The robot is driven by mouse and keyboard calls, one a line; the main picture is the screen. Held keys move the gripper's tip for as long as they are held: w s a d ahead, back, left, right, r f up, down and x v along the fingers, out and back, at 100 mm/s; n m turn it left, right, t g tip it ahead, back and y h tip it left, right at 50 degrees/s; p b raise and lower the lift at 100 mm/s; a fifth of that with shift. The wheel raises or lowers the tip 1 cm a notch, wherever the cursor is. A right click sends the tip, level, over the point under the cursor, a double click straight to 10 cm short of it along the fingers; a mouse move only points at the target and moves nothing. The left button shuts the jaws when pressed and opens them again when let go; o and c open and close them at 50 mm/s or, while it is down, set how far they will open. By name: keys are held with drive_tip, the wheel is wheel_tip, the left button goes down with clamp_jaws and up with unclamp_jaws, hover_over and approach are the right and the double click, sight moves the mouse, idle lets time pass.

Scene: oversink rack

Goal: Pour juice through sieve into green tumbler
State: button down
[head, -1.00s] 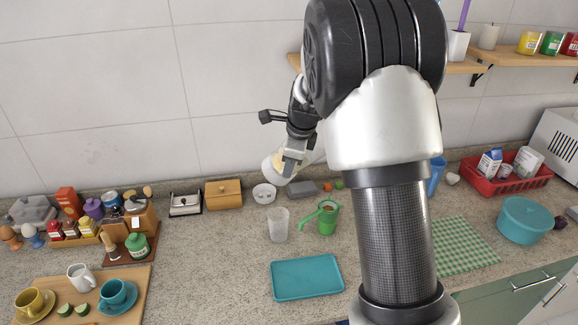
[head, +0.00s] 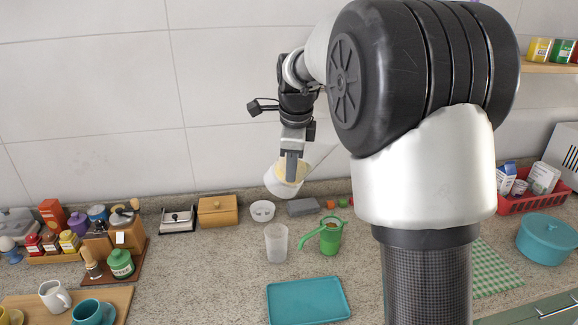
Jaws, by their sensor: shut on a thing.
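My gripper (head: 291,170) is shut on a white cup-like vessel (head: 277,186) with pale yellow juice (head: 290,168) inside. It holds the vessel tilted in the air, above and behind the tumblers. The green tumbler (head: 330,241) stands upright on the counter below and to the right. A green sieve (head: 322,229) rests on its top, with its handle pointing left and down. A clear frosted tumbler (head: 276,244) stands just left of the green one. The far side of the vessel is partly hidden by my gripper.
A teal tray (head: 308,300) lies in front of the tumblers. A small white bowl (head: 262,210), a tan box (head: 217,210) and a grey block (head: 302,207) stand along the wall. My arm hides much of the right side.

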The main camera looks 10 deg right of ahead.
drive_tip(key=shift+n+g+h, duration=0.5)
drive_tip(key=shift+n+h, duration=0.1)
drive_tip(key=shift+h, duration=0.3)
drive_tip(key=r+p, duration=0.4)
drive_tip(key=shift+s+d, duration=0.35)
drive_tip(key=p, duration=0.2)
drive_tip(key=shift+w+a+g+h+p, duration=0.25)
drive_tip(key=shift+a+g+h+p, duration=0.05)
drive_tip(key=shift+p, duration=0.1)
drive_tip(key=shift+w+a+f+g+h+p, duration=0.15)
drive_tip(key=shift+w+a+g+h+p, duration=0.15)
drive_tip(key=shift+h+p, duration=0.1)
drive_tip(key=shift+a+h, duration=0.1)
drive_tip(key=shift+h, duration=0.2)
drive_tip(key=shift+w+a+f+g, duration=0.15)
drive_tip(key=shift+w+g, duration=0.1)
drive_tip(key=shift+g, duration=0.15)
drive_tip(key=shift+h, duration=0.4)
drive_tip(key=shift+n, duration=0.3)
